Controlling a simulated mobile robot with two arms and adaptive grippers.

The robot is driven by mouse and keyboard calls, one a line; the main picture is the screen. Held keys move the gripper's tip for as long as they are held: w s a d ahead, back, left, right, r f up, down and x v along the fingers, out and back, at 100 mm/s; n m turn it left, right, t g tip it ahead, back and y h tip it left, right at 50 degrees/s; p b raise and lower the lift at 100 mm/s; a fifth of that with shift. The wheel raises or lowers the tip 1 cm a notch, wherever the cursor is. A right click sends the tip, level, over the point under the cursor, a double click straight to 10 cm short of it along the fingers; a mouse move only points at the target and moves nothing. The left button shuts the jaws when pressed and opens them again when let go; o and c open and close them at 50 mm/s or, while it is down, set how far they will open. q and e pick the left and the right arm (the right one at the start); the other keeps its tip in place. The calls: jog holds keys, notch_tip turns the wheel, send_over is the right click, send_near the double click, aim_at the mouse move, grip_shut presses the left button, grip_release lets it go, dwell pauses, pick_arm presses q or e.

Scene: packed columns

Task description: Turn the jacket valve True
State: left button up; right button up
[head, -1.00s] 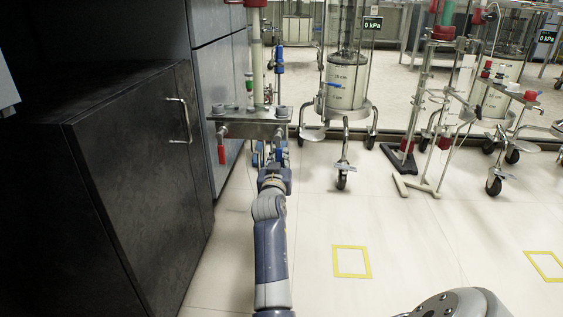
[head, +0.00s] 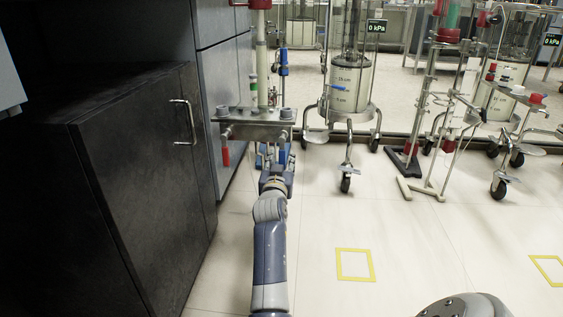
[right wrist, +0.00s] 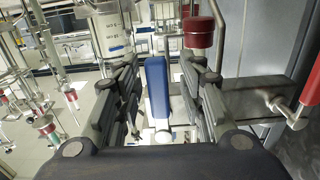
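A column stand with a metal plate (head: 240,131) is beside the dark cabinet in the head view. A red handle (head: 225,154) hangs below the plate, and a blue valve (head: 282,62) sits higher on the column's right side. My right gripper (head: 274,155) is just under and in front of the plate. In the right wrist view its fingers (right wrist: 160,75) are open, one on each side of a blue handle (right wrist: 157,88), with gaps visible on both sides. I cannot tell which handle is the jacket valve. My left gripper is not in view.
A dark cabinet (head: 140,170) with a metal handle stands close on the left. A wheeled stand with a clear column (head: 349,82) is behind to the right, and another stand (head: 430,165) is farther right. The floor with a yellow square (head: 356,264) is clear.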

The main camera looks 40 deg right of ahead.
jog(key=shift+r, duration=0.25)
notch_tip(320, 180, up, 10)
jog(key=shift+f, duration=0.25)
dwell(0.6)
